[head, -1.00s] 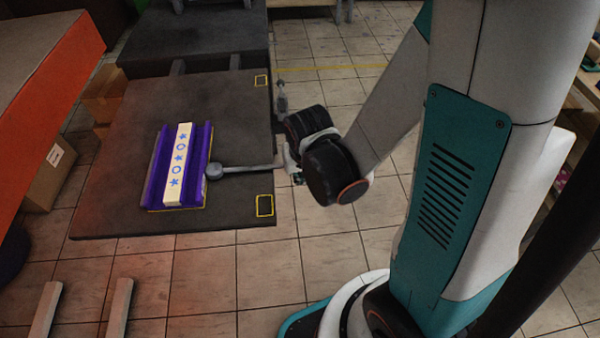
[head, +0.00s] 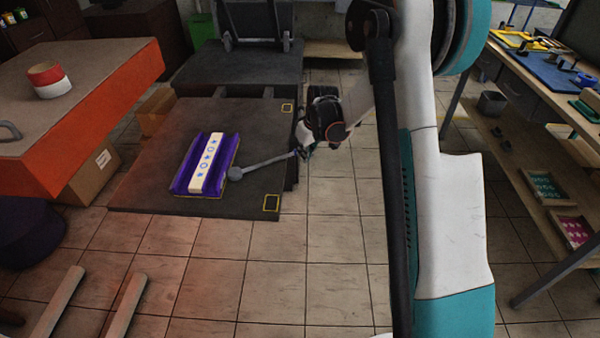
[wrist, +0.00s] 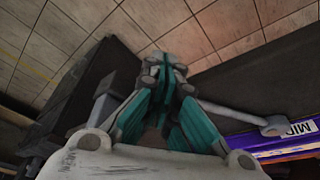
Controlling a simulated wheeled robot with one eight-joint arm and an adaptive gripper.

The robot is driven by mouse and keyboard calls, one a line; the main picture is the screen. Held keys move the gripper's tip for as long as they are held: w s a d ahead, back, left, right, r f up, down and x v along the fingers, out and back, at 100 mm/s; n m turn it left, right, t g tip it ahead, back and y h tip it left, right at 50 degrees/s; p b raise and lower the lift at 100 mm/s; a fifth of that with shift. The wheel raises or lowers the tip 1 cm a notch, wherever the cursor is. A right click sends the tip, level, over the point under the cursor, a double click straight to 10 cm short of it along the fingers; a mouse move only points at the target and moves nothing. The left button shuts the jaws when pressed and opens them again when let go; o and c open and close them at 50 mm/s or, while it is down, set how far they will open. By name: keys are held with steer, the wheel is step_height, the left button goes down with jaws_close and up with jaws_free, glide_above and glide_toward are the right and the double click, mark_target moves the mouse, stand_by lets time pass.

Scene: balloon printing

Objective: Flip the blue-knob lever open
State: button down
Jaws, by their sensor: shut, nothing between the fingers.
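A grey lever arm (head: 266,164) with a round pad at its left end reaches over the dark platform, low beside the purple holder (head: 180,184). It also shows in the wrist view (wrist: 236,115). I cannot make out a blue knob in either view. My gripper (head: 303,153) is at the lever's right end, by the platform's right edge; whether it touches the lever is unclear. In the wrist view my gripper's teal-sided fingers (wrist: 165,68) are together, with nothing seen between them.
The dark platform (head: 140,194) carries the purple holder with a cream bar (head: 208,165) with blue marks. An orange-sided table (head: 110,103) stands at the left. A shelved workbench (head: 530,78) stands at the right. Tiled floor in front is mostly open.

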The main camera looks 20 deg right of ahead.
steer(key=shift+n, duration=0.4)
steer(key=shift+w, duration=2.25)
steer(key=shift+s, duration=0.1)
